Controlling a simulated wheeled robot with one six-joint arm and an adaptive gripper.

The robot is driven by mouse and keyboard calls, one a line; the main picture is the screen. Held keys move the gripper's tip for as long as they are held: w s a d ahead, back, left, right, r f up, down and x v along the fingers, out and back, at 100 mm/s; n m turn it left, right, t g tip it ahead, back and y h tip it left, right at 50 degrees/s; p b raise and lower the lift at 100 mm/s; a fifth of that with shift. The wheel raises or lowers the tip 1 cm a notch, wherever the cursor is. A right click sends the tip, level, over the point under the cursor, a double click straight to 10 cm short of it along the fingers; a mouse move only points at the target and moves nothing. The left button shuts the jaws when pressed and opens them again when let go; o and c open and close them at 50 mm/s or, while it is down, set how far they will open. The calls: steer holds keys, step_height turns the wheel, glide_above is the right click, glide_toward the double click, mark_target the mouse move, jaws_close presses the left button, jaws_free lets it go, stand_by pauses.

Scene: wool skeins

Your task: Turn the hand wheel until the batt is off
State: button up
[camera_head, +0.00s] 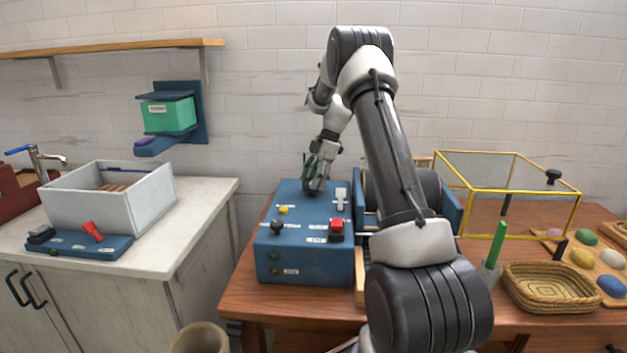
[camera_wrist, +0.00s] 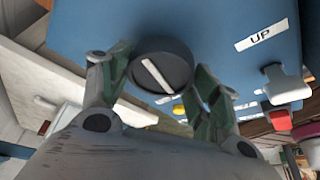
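My gripper (camera_head: 318,178) is low over the back of the blue control box (camera_head: 305,262). In the wrist view its two fingers (camera_wrist: 163,85) stand apart, one on each side of a dark round knob (camera_wrist: 150,50) with a white line across it. I cannot tell whether both fingers press on the knob. A dark drum (camera_head: 430,188) shows partly behind my arm, between blue side plates. No hand wheel or batt can be made out; my arm hides part of the machine.
The box also carries a white lever (camera_head: 341,198), marked UP in the wrist view, a red button (camera_head: 336,225) and a black ball knob (camera_head: 277,227). A yellow-framed clear case (camera_head: 480,185), a green-handled tool (camera_head: 498,242) and a woven basket (camera_head: 550,306) stand at the right.

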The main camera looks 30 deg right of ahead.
steer(key=o, duration=0.4)
steer(key=shift+o, duration=0.2)
steer(key=v, duration=1.2)
